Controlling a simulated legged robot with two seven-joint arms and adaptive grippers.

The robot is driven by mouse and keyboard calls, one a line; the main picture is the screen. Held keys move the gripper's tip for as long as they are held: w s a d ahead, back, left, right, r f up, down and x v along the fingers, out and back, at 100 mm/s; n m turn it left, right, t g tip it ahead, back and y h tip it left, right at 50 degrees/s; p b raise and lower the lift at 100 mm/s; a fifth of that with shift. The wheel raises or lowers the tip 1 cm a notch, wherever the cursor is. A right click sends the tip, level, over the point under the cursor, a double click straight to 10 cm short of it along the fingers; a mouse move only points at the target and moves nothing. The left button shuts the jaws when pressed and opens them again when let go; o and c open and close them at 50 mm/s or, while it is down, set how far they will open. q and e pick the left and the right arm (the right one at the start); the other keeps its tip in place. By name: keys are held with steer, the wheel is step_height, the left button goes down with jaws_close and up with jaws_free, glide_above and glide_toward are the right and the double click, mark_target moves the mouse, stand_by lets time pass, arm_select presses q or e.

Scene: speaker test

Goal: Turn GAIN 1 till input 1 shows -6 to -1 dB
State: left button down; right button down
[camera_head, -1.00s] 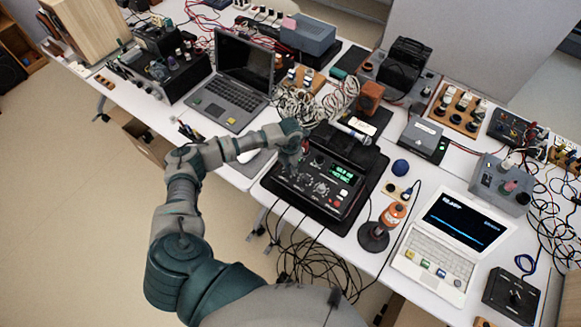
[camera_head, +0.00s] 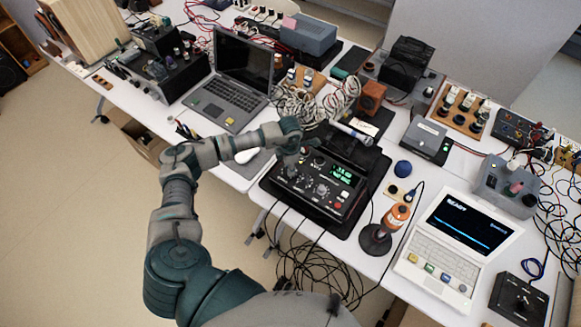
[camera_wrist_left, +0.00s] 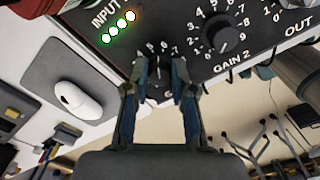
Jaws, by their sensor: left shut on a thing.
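The black audio unit (camera_head: 318,204) stands on the white table with a lit green display (camera_head: 343,175), whose digits are too small to read for sure. My left gripper (camera_head: 292,160) reaches down onto its left part. In the left wrist view my left gripper (camera_wrist_left: 160,75) is shut on a knob with a numbered dial, mostly hidden between the fingers along with its label. The GAIN 2 knob (camera_wrist_left: 227,38) is just to the right, untouched. Beside the INPUT label, several lamps (camera_wrist_left: 113,30) are lit, green-white with an orange one at the end. My right gripper is out of view.
A white mouse (camera_wrist_left: 76,98) lies on a grey pad left of the unit. A grey laptop (camera_head: 229,90) stands behind left, a white laptop (camera_head: 450,245) to the right. Black cables hang in front.

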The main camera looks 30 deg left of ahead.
arm_select(q)
steer(key=shift+s+a+f, duration=0.1)
steer(key=shift+a, duration=0.05)
steer(key=c, duration=1)
jaws_free()
steer(key=shift+o, duration=0.2)
step_height(320, 180, up, 12)
steer(key=shift+a, duration=0.1)
